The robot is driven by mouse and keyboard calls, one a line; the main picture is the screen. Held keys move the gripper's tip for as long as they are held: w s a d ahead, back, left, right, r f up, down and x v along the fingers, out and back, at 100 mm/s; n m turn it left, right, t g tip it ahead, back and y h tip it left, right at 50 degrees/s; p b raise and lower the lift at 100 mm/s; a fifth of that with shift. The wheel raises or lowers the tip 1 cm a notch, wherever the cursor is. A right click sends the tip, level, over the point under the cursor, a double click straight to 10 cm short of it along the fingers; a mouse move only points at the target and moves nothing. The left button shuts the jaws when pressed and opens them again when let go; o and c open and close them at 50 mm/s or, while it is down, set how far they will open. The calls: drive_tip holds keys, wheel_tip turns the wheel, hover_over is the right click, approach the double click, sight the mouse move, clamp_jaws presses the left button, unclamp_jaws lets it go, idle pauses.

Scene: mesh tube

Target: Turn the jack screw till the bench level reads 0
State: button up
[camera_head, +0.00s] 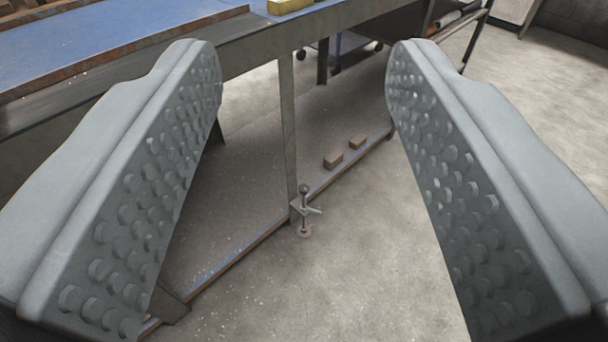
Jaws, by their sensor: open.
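The jack screw (304,212) is small and upright at the foot of a bench leg, with a ball top, a short side handle and a round foot on the floor. The bench (150,38) has a blue top and runs across the upper left. A yellow block (288,5) on its top is cut off by the frame edge; I cannot tell whether it is the level, and no reading shows. My gripper (305,95) is wide open and empty, its two grey studded fingers at left and right. The jack screw lies between them in the picture, well beyond and below.
The bench leg (288,130) and a low rail (240,255) stand beside the jack. Two small brown blocks (333,160) lie by the rail. A rack with rods (455,25) is at the upper right. The floor (380,270) right of the jack is clear.

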sight(304, 190)
drive_tip(key=w+f, duration=0.6)
drive_tip(key=w, duration=0.4)
drive_tip(key=w+f, duration=0.6)
drive_tip(key=w, duration=0.4)
drive_tip(key=w+f, duration=0.6)
drive_tip(key=w, duration=0.4)
drive_tip(key=w+f, duration=0.6)
drive_tip(key=f, duration=0.5)
drive_tip(key=w+f, duration=0.6)
drive_tip(key=f, duration=0.4)
wheel_tip(304, 190, down, 38)
drive_tip(key=s, duration=0.2)
drive_tip(key=shift+t, duration=0.3)
drive_tip(key=w, duration=1.7)
drive_tip(key=shift+w+r, duration=0.2)
drive_tip(key=shift+w, duration=0.05)
drive_tip(key=shift+c, duration=0.5)
drive_tip(key=c, duration=0.6)
